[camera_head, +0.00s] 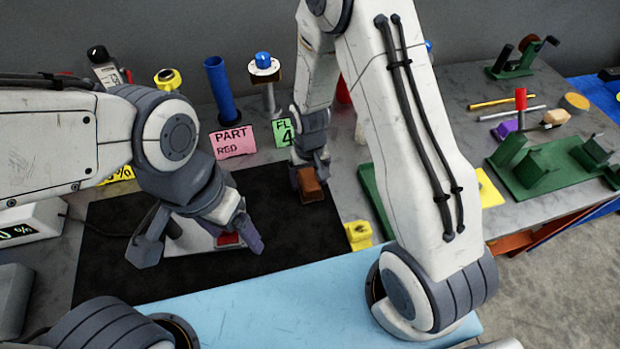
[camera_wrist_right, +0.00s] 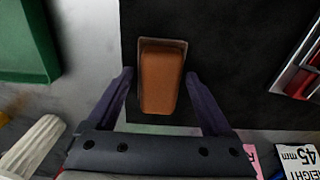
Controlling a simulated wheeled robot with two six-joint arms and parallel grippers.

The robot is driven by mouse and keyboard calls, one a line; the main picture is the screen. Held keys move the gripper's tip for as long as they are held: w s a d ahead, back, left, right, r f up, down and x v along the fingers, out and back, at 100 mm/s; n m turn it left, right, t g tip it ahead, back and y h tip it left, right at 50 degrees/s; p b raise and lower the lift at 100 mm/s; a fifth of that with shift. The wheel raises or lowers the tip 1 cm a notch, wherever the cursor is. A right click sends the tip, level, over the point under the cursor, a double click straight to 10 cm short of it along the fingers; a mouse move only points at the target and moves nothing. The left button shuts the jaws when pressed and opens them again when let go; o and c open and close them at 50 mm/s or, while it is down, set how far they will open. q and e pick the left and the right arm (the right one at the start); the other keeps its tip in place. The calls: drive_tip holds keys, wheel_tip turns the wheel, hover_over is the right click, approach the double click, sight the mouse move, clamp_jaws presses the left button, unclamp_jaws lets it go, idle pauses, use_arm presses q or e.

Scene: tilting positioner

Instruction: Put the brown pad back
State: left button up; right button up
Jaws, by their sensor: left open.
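The brown pad (camera_head: 311,189) is at the right part of the black mat (camera_head: 115,265), close to the mat's right edge. In the right wrist view the brown pad (camera_wrist_right: 162,80) lies between and ahead of the fingertips, with a gap on each side. My right gripper (camera_wrist_right: 160,92) is open; in the head view it (camera_head: 309,166) hangs down over the pad. My left gripper (camera_head: 203,243) is open over a pale device with a red part (camera_head: 229,239), and no object shows in it. Its arm hides part of the mat.
Pink (camera_head: 233,142) and green (camera_head: 284,133) label cards stand behind the mat. A blue tube (camera_head: 219,85) and a blue-topped post (camera_head: 264,68) stand further back. A yellow block (camera_head: 359,235) is right of the mat. A green fixture (camera_head: 555,165) stands far right.

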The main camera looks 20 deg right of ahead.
sight(309, 178)
drive_tip(key=shift+r, duration=0.15)
wheel_tip(309, 178, up, 12)
drive_tip(key=b, duration=0.1)
drive_tip(key=s+a+r+n, duration=0.3)
drive_tip(key=s+a+r, duration=0.1)
drive_tip(key=s, duration=0.6)
drive_tip(key=s+a+r+n+y, duration=0.1)
drive_tip(key=s+a+r+n, duration=0.2)
drive_tip(key=s, duration=0.7)
drive_tip(key=shift+s+a+r+n, duration=0.35)
drive_tip(key=shift+s+r+n, duration=0.05)
drive_tip(key=shift+r+n, duration=0.3)
